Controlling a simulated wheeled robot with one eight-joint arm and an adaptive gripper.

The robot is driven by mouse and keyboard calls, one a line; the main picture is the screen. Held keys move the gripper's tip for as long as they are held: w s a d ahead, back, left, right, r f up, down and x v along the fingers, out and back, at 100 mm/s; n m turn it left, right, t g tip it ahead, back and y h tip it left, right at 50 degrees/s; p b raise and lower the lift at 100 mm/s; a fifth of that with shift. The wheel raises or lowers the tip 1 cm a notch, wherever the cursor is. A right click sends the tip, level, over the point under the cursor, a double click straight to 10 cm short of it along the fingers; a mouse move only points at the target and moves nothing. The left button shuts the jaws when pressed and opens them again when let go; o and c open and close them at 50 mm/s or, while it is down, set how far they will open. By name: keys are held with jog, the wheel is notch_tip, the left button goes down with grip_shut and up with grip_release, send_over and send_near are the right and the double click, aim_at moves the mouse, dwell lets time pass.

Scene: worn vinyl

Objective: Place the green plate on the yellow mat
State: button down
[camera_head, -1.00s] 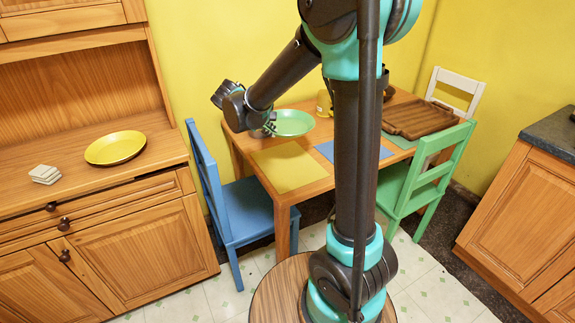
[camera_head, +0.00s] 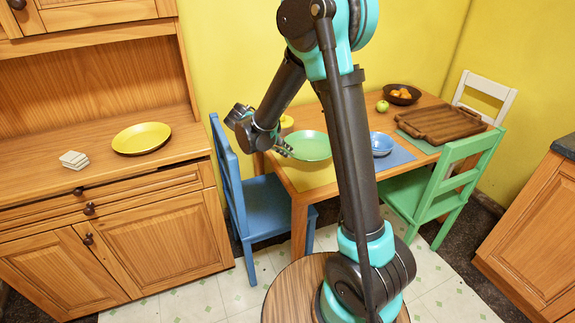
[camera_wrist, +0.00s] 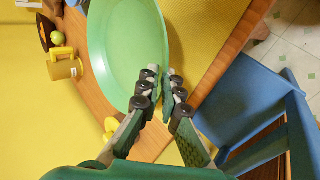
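The green plate (camera_head: 309,145) is over the yellow mat (camera_head: 312,176) on the wooden table and hides much of it. The mat's near part shows below the plate. My gripper (camera_head: 284,148) is at the plate's left rim in the head view. In the wrist view my gripper (camera_wrist: 164,92) has its fingers closed on the rim of the green plate (camera_wrist: 122,45). I cannot tell whether the plate's underside touches the mat or hangs just above it.
A yellow mug (camera_wrist: 65,69) stands behind the plate. A blue bowl (camera_head: 381,143) sits on a blue mat (camera_head: 399,156) to the right. A brown tray (camera_head: 440,123), green apple (camera_head: 382,106) and fruit bowl (camera_head: 402,94) are farther right. A blue chair (camera_head: 262,209) stands at the table's left.

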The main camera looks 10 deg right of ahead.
jog(key=shift+f, duration=2.95)
jog(key=c, duration=1.7)
grip_release()
jog(key=shift+r, duration=0.1)
jog(key=v, duration=1.1)
jog(key=s+d+m+g+y, duration=0.1)
jog(key=s+d+m+y, duration=0.15)
jog(key=s+d, duration=0.8)
jog(key=s+d+f+m+y, duration=0.1)
jog(key=s+d, duration=0.1)
jog(key=s, duration=0.1)
jog(key=s+d+f+m+y, duration=0.1)
jog(key=s+d+f+y, duration=0.1)
jog(key=s, duration=0.2)
jog(key=s+d+f+m+t+y, duration=0.1)
jog(key=s+d+f+y, duration=0.1)
jog(key=s, duration=0.1)
jog(key=shift+s+d, duration=0.4)
